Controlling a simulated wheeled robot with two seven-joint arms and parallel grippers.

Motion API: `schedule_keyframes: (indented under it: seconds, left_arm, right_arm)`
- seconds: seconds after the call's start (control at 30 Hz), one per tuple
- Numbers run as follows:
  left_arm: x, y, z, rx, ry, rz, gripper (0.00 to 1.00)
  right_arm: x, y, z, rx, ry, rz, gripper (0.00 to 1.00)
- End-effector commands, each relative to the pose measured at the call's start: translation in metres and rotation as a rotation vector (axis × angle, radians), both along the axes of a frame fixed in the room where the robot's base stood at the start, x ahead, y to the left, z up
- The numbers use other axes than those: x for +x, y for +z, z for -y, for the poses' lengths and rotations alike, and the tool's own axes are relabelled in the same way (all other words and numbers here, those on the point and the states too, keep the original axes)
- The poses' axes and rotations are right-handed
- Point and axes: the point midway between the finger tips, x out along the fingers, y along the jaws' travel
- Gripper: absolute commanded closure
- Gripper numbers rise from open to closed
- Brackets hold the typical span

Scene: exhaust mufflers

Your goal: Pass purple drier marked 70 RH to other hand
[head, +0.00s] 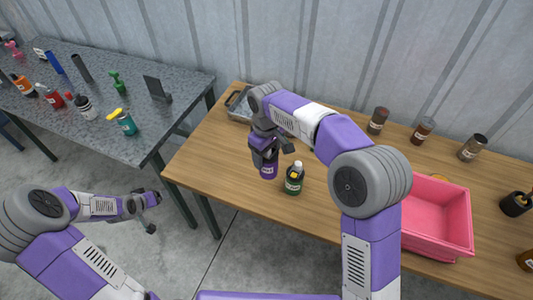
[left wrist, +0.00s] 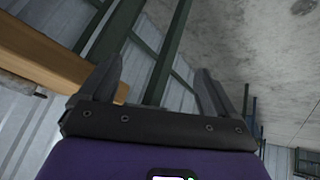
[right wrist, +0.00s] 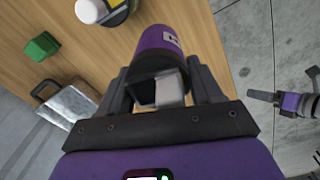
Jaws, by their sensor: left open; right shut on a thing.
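The purple drier (head: 268,170) is a small purple cylinder with a white label, near the front edge of the wooden table. My right gripper (head: 267,150) is shut on its upper end. In the right wrist view the drier (right wrist: 166,42) extends out beyond the fingers, and its label is too small to read. I cannot tell whether its base touches the table. My left gripper (head: 150,203) is open and empty, off to the left over the floor, in front of the grey table. In the left wrist view the fingers (left wrist: 155,90) stand wide apart with nothing between them.
A dark green bottle (head: 294,178) stands just right of the drier. A pink bin (head: 440,215) sits at the right. Several jars (head: 424,130) line the back. A metal tray (head: 238,104) lies at the back left. The grey table (head: 190,85) holds several bottles and tools.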

Motion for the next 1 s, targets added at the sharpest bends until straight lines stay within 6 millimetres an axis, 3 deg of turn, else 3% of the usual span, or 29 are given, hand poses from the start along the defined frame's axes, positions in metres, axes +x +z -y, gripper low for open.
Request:
schedule_keyframes:
  seconds: [0.03,0.27,0.5,0.63,0.8,1.0]
  left_arm:
    - [0.003,-0.012,0.036,-0.049,-0.039,-0.017,0.09]
    - [-0.021,-0.060,0.150,-0.206,-0.125,-0.140,0.09]
    - [-0.084,-0.096,0.255,-0.307,-0.214,-0.326,0.09]
    - [-0.123,-0.107,0.291,-0.325,-0.249,-0.424,0.09]
    - [-0.158,-0.114,0.313,-0.325,-0.278,-0.506,0.09]
    - [-0.169,-0.116,0.319,-0.322,-0.283,-0.532,0.09]
  right_arm:
    - [0.000,0.000,0.000,0.001,0.001,0.001,0.69]
    - [0.000,0.000,0.000,0.001,0.001,0.001,0.69]
    - [0.000,0.000,0.000,0.001,0.001,0.001,0.69]
    - [0.000,0.000,0.000,0.001,0.001,0.001,0.69]
    - [0.000,0.000,0.000,0.001,0.001,0.001,0.69]
    - [0.000,0.000,0.000,0.001,0.001,0.001,0.69]
